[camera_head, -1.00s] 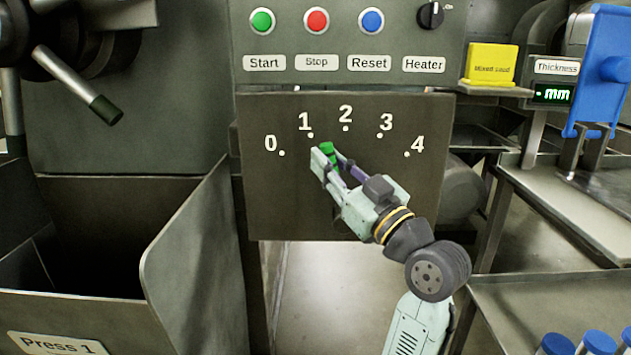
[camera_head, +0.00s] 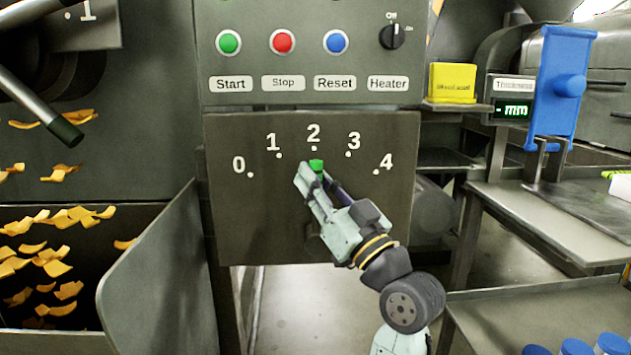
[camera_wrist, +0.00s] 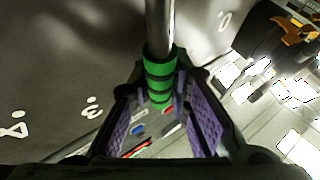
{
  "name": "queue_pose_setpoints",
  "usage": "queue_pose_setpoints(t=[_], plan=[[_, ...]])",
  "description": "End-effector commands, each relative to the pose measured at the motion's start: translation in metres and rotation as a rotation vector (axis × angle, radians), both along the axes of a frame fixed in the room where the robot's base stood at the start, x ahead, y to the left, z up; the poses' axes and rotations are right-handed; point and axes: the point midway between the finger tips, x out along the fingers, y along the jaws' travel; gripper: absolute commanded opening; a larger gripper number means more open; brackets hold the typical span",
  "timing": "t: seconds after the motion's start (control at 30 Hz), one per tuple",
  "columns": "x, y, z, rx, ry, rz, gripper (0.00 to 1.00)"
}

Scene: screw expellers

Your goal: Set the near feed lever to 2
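The near feed lever has a green grip (camera_head: 316,165) and a grey metal rod, which shows in the wrist view (camera_wrist: 159,25). In the head view the green tip stands just below the dot under the 2 on the dark dial plate (camera_head: 235,225). My gripper (camera_head: 309,172) is in front of the plate.
Above the plate is a control panel with green, red and blue buttons (camera_head: 283,42) and a heater knob (camera_head: 392,36). A bin (camera_head: 150,265) with yellow-orange flakes (camera_head: 60,255) is at left. A metal bench (camera_head: 540,225) and a blue gauge (camera_head: 565,85) are at right.

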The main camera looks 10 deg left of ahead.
Motion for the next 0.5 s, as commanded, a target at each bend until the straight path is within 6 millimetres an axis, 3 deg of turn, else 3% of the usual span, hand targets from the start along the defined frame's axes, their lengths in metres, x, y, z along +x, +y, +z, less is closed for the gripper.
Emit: queue_pose_setpoints(t=[0.13,0.5], plan=[[-0.0003,0.0002,0.0001,-0.001,-0.001,0.0,0.26],[-0.0028,-0.0044,-0.0034,-0.001,0.001,-0.002,0.26]])
